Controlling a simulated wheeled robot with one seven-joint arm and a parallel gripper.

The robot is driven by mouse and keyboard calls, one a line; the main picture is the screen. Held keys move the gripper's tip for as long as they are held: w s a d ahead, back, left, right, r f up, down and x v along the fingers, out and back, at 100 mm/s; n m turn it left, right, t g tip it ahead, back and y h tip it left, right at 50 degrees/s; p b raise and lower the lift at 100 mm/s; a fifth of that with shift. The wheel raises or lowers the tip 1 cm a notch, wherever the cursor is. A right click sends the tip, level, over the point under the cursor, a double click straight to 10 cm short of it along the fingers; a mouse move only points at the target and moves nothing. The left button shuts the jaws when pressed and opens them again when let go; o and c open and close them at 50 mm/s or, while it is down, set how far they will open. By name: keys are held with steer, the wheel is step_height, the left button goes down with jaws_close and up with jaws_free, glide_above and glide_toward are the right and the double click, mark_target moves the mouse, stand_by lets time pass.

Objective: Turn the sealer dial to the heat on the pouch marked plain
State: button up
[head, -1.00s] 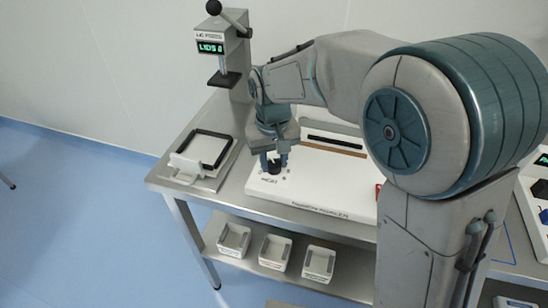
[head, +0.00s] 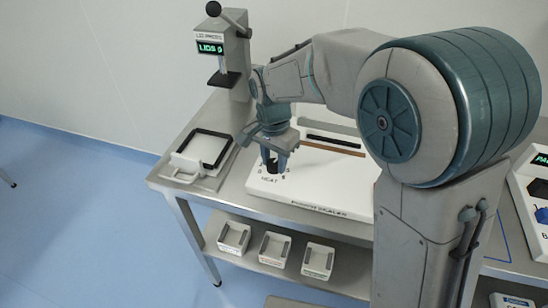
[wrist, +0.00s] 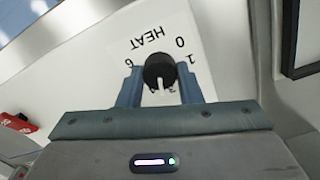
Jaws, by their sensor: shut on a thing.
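The white sealer (head: 345,185) lies on the steel table, with a dark sealing bar along its far side. Its black heat dial (wrist: 159,66) has a white pointer line, which points down in the wrist view. The word HEAT and the digits 6, 0 and 1 show around the dial; the other marks are partly hidden by my fingers. My gripper (wrist: 159,79) is shut on the dial, one finger on each side. In the head view my gripper (head: 273,163) is at the sealer's left end. I cannot make out a pouch marked plain.
A black-framed tray (head: 222,137) sits left of the sealer. A grey press with a green display (head: 210,48) stands behind. White bins (head: 233,238) are on the lower shelf. A red item (wrist: 17,123) shows at the wrist view's left. A control box (head: 538,185) is at right.

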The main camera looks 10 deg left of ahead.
mark_target(273, 162)
steer(key=shift+r+m, duration=0.1)
steer(key=shift+m, duration=2.1)
steer(key=o, duration=1)
step_height(273, 162, up, 14)
steer(key=shift+f+p, duration=0.15)
steer(key=shift+p, duration=0.2)
